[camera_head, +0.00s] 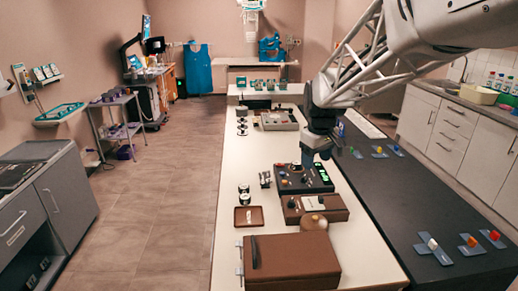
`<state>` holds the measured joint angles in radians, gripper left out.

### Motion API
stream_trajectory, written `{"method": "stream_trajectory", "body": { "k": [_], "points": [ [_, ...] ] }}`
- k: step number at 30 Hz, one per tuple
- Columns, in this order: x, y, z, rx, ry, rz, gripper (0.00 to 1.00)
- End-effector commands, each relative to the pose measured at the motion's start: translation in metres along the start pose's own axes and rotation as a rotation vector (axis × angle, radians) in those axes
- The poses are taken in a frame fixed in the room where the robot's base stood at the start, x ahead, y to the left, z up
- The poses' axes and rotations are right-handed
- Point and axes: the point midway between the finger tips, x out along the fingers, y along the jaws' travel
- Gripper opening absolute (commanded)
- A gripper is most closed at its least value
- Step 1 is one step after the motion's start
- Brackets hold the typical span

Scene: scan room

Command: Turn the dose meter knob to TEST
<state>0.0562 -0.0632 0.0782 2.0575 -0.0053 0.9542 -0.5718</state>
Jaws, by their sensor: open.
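My gripper (308,162) points down over a black panel (318,183) with a green lit display and small coloured controls. Its fingers are dark and small here, and nothing shows held between them. I cannot tell if they touch the panel. A brown box (293,216) with a pale face and small knobs sits just nearer the camera. Labels are too small to read, so I cannot tell which of these two is the dose meter, or where its knob points. My gripper partly hides the far side of the black panel.
A large brown case (296,262) stands at the near end of the white bench (233,190). A small brown tray (239,222) and dark jars (244,189) sit left. A black counter (400,215) with coloured switches runs along the right.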

Motion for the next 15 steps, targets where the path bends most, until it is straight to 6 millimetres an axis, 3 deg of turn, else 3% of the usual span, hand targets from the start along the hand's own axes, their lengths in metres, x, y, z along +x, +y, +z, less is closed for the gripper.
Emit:
{"method": "stream_trajectory", "body": {
  "k": [15],
  "points": [
    [0.059,0.074,-0.091,-0.192,-0.034,-0.028,0.62]
  ]
}}
